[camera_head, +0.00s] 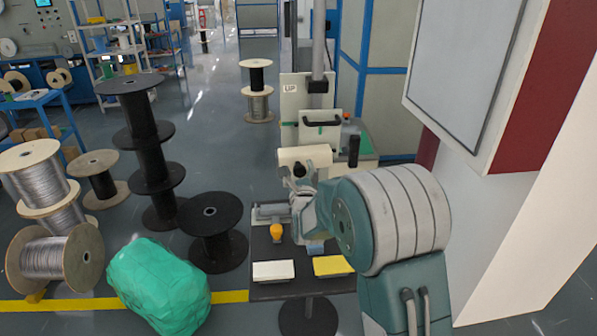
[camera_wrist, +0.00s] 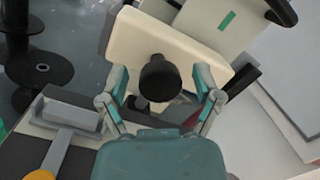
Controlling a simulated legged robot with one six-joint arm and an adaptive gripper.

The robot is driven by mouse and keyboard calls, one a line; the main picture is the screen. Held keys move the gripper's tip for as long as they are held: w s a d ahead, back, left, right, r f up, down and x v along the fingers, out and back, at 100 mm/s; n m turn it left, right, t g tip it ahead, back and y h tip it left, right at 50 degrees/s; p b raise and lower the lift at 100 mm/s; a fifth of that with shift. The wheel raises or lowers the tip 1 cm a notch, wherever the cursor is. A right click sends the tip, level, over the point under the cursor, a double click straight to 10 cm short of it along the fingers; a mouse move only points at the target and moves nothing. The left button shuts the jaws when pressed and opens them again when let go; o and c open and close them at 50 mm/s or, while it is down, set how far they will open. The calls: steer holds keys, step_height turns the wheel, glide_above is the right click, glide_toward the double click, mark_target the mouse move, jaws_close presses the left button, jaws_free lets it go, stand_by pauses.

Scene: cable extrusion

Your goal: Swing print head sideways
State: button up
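The print head is a cream block (camera_head: 305,155) on the stand of the machine, tilted in the wrist view (camera_wrist: 120,45). A black round knob (camera_wrist: 160,78) sticks out from its near face; the knob also shows small in the head view (camera_head: 300,170). My gripper (camera_wrist: 161,72) is open, with one finger on each side of the knob and a visible gap on both sides. In the head view my gripper (camera_head: 299,178) is just in front of the block, partly hidden by my arm. Whether the knob lies fully between the fingertips in depth, I cannot tell.
A dark small table (camera_head: 262,292) below holds a white block (camera_head: 273,270), a yellow block (camera_head: 332,265) and an orange-handled tool (camera_head: 276,232). A black handle (camera_head: 320,121) is above the head. A white-red cabinet (camera_head: 480,80) stands right; spools (camera_head: 212,230) stand left.

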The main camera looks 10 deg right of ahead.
steer(key=s+f, duration=0.1)
steer(key=s, duration=1.1)
steer(key=shift+f, duration=0.3)
steer(key=shift+a, duration=0.1)
